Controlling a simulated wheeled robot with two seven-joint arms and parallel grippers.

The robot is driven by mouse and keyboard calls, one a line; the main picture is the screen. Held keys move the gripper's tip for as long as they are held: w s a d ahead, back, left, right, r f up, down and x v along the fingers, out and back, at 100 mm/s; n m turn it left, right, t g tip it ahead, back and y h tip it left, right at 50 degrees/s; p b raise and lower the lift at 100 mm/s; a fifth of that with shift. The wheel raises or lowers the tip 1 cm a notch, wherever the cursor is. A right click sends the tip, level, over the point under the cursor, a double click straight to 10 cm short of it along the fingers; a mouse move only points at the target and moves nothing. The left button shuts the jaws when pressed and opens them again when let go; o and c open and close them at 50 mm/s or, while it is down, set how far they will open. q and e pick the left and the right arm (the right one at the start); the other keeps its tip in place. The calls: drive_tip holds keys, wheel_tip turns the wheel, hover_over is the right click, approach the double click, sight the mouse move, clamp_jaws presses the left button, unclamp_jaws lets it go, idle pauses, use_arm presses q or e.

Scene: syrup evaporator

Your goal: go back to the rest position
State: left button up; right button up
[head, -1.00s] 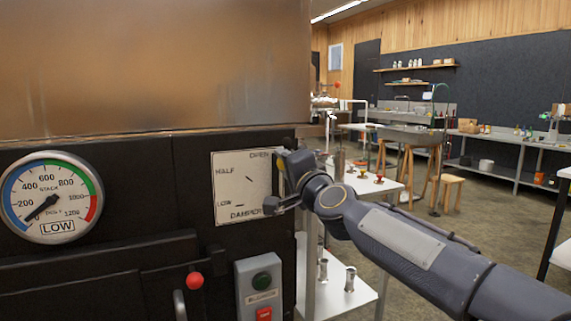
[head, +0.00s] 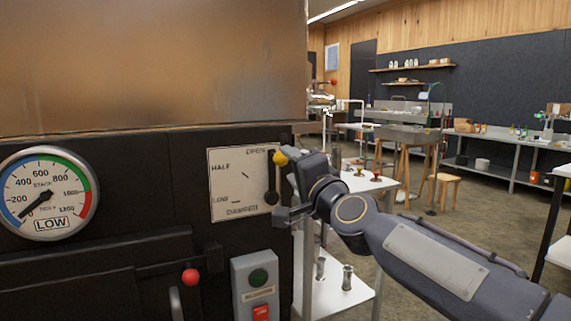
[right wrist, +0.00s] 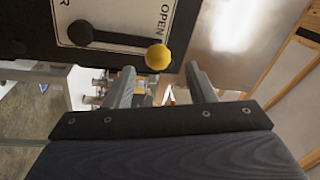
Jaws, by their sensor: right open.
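The damper plate (head: 235,185) is on the black front panel, with OPEN at the top, HALF and LOW below. Its dark lever (head: 271,190) ends in a yellow knob (head: 280,158) and points up towards OPEN. My right gripper (head: 287,187) is open beside the plate's right edge. The right wrist view shows the yellow knob (right wrist: 158,57) just beyond the two spread fingertips (right wrist: 160,75), with nothing held between them. The lever (right wrist: 105,38) runs left from the knob. My left gripper is not in view.
A gauge (head: 45,193), a red-knobbed handle (head: 190,277) and a switch box (head: 257,288) are on the panel. A white shelf table (head: 372,187) with small metal pieces stands right, behind my right arm. A wooden stool (head: 443,188) stands farther back on open floor.

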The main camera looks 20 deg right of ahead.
drive_tip(key=shift+s+f, duration=0.2)
drive_tip(key=shift+s, duration=1)
drive_tip(key=s+a+f+n+g+y, duration=0.15)
drive_tip(key=s+f+n+g, duration=0.3)
drive_tip(key=s+f, duration=0.6)
drive_tip(key=s+a+f+n+g+y, duration=0.1)
drive_tip(key=s+a+f+n+g, duration=0.3)
drive_tip(key=s+f, duration=0.7)
drive_tip(key=s+a+f+n+g+y, duration=0.1)
drive_tip(key=s+f+n+g, duration=0.4)
drive_tip(key=f, duration=1)
wheel_tip(320, 180, up, 30)
drive_tip(key=s+p, duration=0.1)
drive_tip(key=p, duration=2.9)
drive_tip(key=shift+d+m+g, duration=0.15)
drive_tip(key=shift+m+g, duration=0.2)
drive_tip(key=shift+m, duration=0.1)
drive_tip(key=shift+r, duration=0.1)
drive_tip(key=shift+s, duration=0.15)
